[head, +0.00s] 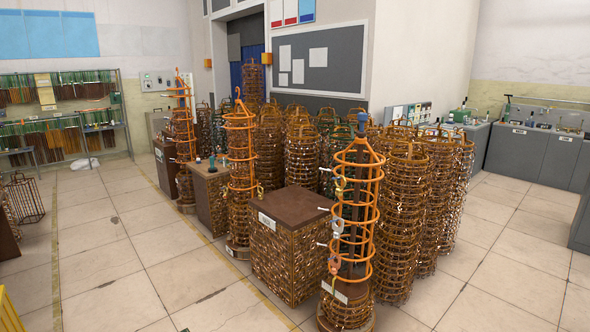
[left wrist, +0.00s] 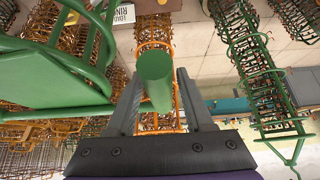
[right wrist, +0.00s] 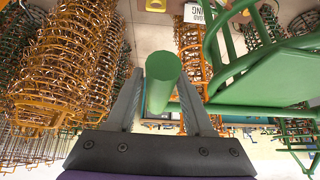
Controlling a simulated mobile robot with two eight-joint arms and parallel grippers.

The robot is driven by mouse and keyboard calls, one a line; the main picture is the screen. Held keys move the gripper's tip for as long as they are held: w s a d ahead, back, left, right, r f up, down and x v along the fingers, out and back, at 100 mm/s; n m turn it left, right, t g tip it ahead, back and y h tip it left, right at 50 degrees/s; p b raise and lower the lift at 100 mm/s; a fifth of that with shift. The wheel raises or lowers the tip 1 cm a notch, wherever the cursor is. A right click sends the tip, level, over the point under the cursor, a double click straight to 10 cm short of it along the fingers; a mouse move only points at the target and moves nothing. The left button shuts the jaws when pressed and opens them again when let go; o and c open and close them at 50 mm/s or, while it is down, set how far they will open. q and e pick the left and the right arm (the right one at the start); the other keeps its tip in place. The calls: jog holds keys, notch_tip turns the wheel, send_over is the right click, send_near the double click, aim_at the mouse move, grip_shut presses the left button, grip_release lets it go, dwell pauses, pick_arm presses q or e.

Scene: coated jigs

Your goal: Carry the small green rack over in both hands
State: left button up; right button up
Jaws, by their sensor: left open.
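The small green rack does not show in the head view, and neither do my grippers. In the left wrist view, the rack's green panel and tube frame (left wrist: 50,82) fill the left side. A round green bar (left wrist: 154,72) comes end-on between the fingers of my left gripper (left wrist: 157,85), which is open around it. In the right wrist view, the green panel and frame (right wrist: 270,75) are on the right. A similar green bar (right wrist: 163,68) lies between the spread fingers of my right gripper (right wrist: 160,85), which looks open. I cannot tell whether the fingers touch the bars.
Tall orange ring racks of coated parts (head: 345,230) crowd the middle of the floor beside a brown-topped block (head: 295,205). Several wire baskets (head: 400,215) stand close behind. Grey cabinets (head: 535,155) line the right wall. Tiled floor is clear at left (head: 105,240) and lower right (head: 505,290).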

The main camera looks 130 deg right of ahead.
dwell(0.4)
pick_arm(q)
jog(key=shift+v, duration=4.45)
pick_arm(e)
jog(key=shift+v, duration=4.55)
pick_arm(q)
jog(key=o, duration=0.6)
jog(key=shift+c, duration=0.2)
pick_arm(e)
jog(key=o, duration=0.6)
jog(key=shift+c, duration=0.2)
